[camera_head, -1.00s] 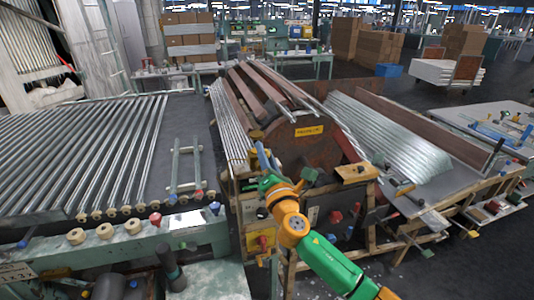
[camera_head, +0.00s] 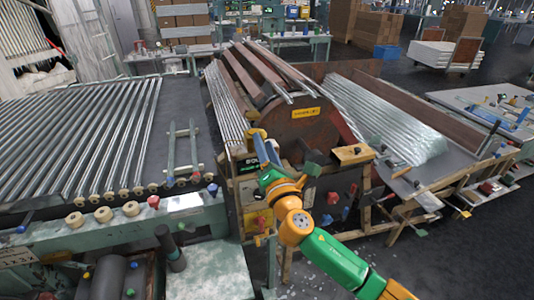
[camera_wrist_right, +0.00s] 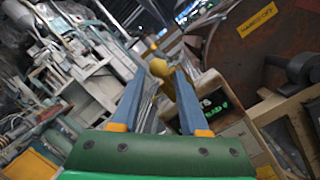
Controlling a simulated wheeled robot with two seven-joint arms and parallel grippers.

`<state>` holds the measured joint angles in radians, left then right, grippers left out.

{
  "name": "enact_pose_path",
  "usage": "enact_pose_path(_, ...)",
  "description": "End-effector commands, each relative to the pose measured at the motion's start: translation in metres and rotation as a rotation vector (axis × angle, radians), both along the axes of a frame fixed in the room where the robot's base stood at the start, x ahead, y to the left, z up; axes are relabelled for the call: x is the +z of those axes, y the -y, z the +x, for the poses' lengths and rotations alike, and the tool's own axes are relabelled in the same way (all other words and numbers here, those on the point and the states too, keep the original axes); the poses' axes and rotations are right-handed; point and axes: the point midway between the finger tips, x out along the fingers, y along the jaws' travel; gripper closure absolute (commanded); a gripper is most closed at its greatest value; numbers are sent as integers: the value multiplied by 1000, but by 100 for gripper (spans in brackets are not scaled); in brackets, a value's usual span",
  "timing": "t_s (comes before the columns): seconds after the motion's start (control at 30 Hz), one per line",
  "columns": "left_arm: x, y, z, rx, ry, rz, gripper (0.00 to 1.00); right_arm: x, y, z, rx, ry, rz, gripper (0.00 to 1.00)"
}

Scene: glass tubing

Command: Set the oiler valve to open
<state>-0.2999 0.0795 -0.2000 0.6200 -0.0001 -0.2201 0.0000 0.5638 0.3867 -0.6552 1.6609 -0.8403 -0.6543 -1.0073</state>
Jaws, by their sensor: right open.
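I cannot tell for sure which part is the oiler valve. A small yellow knob or handle (camera_wrist_right: 159,68) shows between and beyond my fingertips in the right wrist view. A yellow part in the head view (camera_head: 256,134), at the top left of the brown-ended machine, looks like the same one. My right gripper (camera_head: 259,147) is open, its blue fingers apart on either side of the knob as seen from the wrist. Contact cannot be made out. My left gripper is not in view.
The machine's rusty round end (camera_head: 312,135) with a yellow label (camera_head: 306,112) stands just right of the gripper. A dark panel with green lettering (camera_wrist_right: 216,110) lies close to the right finger. A rack of metal tubes (camera_head: 75,135) is at left.

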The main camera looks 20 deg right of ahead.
Motion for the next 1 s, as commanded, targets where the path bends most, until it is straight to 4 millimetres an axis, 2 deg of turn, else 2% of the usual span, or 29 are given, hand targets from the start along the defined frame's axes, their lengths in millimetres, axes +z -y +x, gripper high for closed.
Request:
enact_pose_path(0.1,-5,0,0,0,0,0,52,-7,0,-18,2,-3,1,56)
enact_pose_path(0.27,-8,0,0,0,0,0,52,-9,0,-34,1,-3,-1,56)
enact_pose_path(0.57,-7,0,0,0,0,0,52,-10,0,-35,1,-6,2,56)
enact_pose_path(0.63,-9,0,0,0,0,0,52,-28,3,-32,-1,-52,36,56)
enact_pose_path(0.67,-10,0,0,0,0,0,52,-44,6,-30,-4,-89,68,56)
enact_pose_path(0.73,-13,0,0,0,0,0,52,-102,15,-27,-17,-224,188,56)
enact_pose_path(0.77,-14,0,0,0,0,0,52,-133,20,-29,-28,-295,256,56)
enact_pose_path(0.8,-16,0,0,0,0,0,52,-176,27,-35,-52,-391,355,56)
enact_pose_path(0.83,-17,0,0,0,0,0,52,-208,32,-42,-76,-460,435,56)
enact_pose_path(0.87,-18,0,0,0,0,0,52,-239,37,-51,-104,-526,514,56)
enact_pose_path(0.9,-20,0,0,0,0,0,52,-279,42,-67,-148,-609,622,56)
enact_pose_path(0.93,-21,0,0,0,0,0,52,-308,46,-81,-185,-667,702,56)
enact_pose_path(0.97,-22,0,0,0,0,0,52,-337,49,-97,-228,-723,782,56)
enact_pose_path(1.0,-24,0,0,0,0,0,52,-372,53,-121,-293,-789,889,56)
